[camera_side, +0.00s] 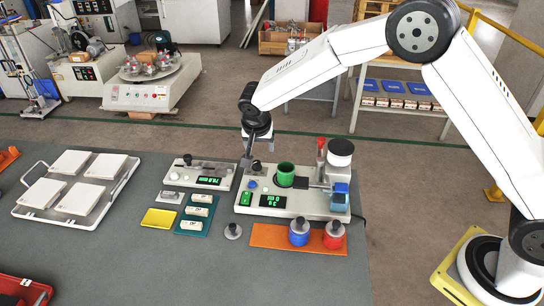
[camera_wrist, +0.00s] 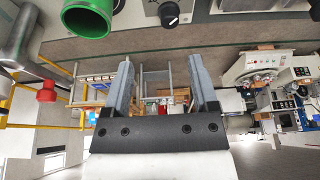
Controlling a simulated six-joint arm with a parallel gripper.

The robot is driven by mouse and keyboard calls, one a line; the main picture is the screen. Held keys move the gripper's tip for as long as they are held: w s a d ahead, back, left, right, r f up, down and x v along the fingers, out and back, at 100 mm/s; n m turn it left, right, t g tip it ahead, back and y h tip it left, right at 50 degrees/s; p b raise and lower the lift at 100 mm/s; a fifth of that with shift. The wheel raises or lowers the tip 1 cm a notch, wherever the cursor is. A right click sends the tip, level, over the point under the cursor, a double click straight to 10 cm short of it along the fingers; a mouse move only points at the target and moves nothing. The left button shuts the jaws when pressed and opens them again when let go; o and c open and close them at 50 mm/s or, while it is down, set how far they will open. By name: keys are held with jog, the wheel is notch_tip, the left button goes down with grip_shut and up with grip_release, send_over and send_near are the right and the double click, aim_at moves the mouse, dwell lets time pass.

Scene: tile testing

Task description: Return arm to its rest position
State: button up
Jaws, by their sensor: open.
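A green cup (camera_side: 286,170) stands on the test device, to the right of my gripper. The cup also shows at the top left of the wrist view (camera_wrist: 88,20). A black knob (camera_wrist: 170,14) shows near the top of the wrist view. The exact gap between my fingers and the device is hard to tell.
A white tray (camera_side: 28,211) with several white tiles lies at the left. A smaller device (camera_side: 198,178) stands left of my gripper. An orange mat (camera_side: 268,237) bears blue (camera_side: 299,236) and red (camera_side: 333,239) weights. A red bin (camera_side: 22,290) sits at the front left. The front middle of the table is clear.

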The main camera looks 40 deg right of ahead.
jog(key=s+d+r+n+t+y, duration=0.1)
jog(key=s+d+r+n, duration=0.1)
jog(key=s+d+r, duration=0.3)
jog(key=s+d+r+n+y, duration=0.1)
jog(key=s+d+n, duration=0.15)
jog(key=s, duration=0.45)
jog(key=s+d+f+n, duration=0.1)
jog(key=s+n, duration=0.1)
jog(key=s, duration=0.5)
jog(key=s+f+n+g, duration=0.1)
jog(key=s+f+n, duration=0.1)
jog(key=s, duration=0.6)
jog(key=shift+d+g+y, duration=0.3)
jog(key=shift+d+y, duration=0.1)
